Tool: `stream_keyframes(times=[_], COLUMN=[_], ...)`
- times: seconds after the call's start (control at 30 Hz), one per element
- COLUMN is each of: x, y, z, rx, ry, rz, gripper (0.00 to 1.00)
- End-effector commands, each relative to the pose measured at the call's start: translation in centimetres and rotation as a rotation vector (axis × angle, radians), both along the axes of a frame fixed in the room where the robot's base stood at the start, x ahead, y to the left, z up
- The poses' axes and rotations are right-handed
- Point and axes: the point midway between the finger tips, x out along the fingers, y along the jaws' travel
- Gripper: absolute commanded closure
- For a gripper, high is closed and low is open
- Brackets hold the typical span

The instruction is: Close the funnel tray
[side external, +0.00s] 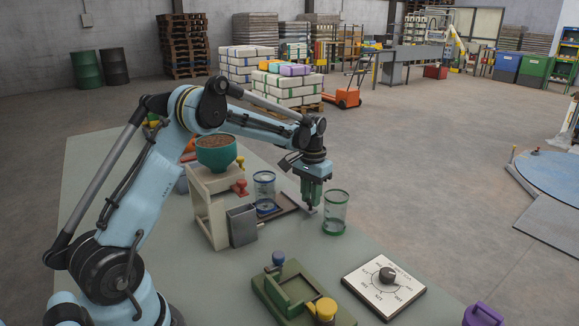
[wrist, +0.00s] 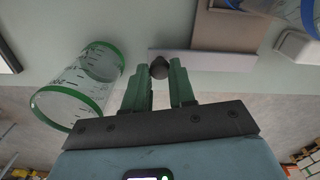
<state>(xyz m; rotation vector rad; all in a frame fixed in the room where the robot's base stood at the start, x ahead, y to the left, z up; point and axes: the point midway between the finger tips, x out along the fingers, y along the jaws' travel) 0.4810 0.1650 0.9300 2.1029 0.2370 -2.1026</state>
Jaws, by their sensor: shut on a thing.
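The funnel is a teal bowl (side external: 216,153) full of brown grain on a beige stand (side external: 210,218). A flat dark brown tray (side external: 284,220) sticks out from the stand's foot, and a clear blue-banded cup (side external: 264,190) stands on it. My gripper (side external: 311,206) points down at the tray's outer end. In the wrist view my gripper (wrist: 158,80) has its green fingers on either side of a small dark knob (wrist: 158,69) at the end of the tray's pale front edge (wrist: 203,62). The tray's inner end is hidden.
A clear green-banded cup (side external: 335,212) stands close to the right of my gripper, and it also shows in the wrist view (wrist: 77,86). A grey metal box (side external: 242,226) stands before the tray. A green fixture (side external: 297,290) and a dial board (side external: 384,283) lie nearer.

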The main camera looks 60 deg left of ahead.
Motion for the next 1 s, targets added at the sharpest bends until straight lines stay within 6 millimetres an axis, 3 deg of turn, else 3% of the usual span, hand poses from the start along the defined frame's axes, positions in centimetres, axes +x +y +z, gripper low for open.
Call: stream_keyframes(times=[0.17, 0.6, 1.0], x=[-0.6, -7.3, -8.0], y=[0.0, 0.1, 0.1], z=[0.1, 0.1, 0.1], rx=[0.000, 0.000, 0.001], ry=[0.000, 0.000, 0.001], rz=[0.001, 0.001, 0.001], gripper=[1.00, 1.00, 1.00])
